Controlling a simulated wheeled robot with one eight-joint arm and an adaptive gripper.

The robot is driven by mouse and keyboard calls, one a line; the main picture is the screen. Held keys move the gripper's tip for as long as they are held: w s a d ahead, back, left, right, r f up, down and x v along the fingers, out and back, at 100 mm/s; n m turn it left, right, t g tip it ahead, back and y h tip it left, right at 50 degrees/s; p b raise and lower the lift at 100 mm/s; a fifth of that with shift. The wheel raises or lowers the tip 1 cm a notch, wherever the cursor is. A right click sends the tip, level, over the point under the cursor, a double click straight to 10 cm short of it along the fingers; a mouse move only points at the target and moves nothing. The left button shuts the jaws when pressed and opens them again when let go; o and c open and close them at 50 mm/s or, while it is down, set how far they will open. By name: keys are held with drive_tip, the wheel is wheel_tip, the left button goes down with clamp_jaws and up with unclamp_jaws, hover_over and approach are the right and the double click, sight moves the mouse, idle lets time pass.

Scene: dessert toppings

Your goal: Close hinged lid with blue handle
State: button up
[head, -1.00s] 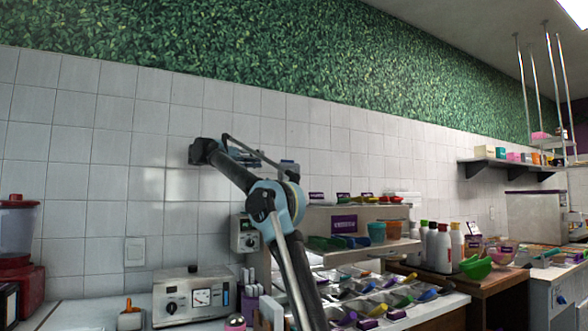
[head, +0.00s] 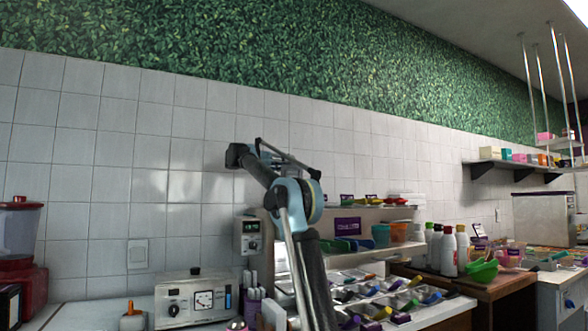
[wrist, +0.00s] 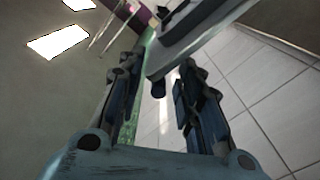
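My gripper (wrist: 160,72) is open in the wrist view, with its two dark fingers apart and nothing between them that I can see held. A grey flat-sided piece with a dark round end shows beyond the fingertips; I cannot tell what it is. In the head view my arm reaches up in front of the tiled wall, and its fingers cannot be made out clearly. I cannot pick out a hinged lid with a blue handle for certain. The counter has metal topping bins (head: 372,292) with several coloured handles, some of them blue.
A white box with dials (head: 196,298) stands on the counter left of my arm, and a red blender (head: 20,255) at the far left. A two-level shelf (head: 350,256) stands behind the bins. Bottles (head: 448,250) and a green bowl (head: 482,272) are to the right.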

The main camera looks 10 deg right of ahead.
drive_tip(key=shift+x, duration=2.05)
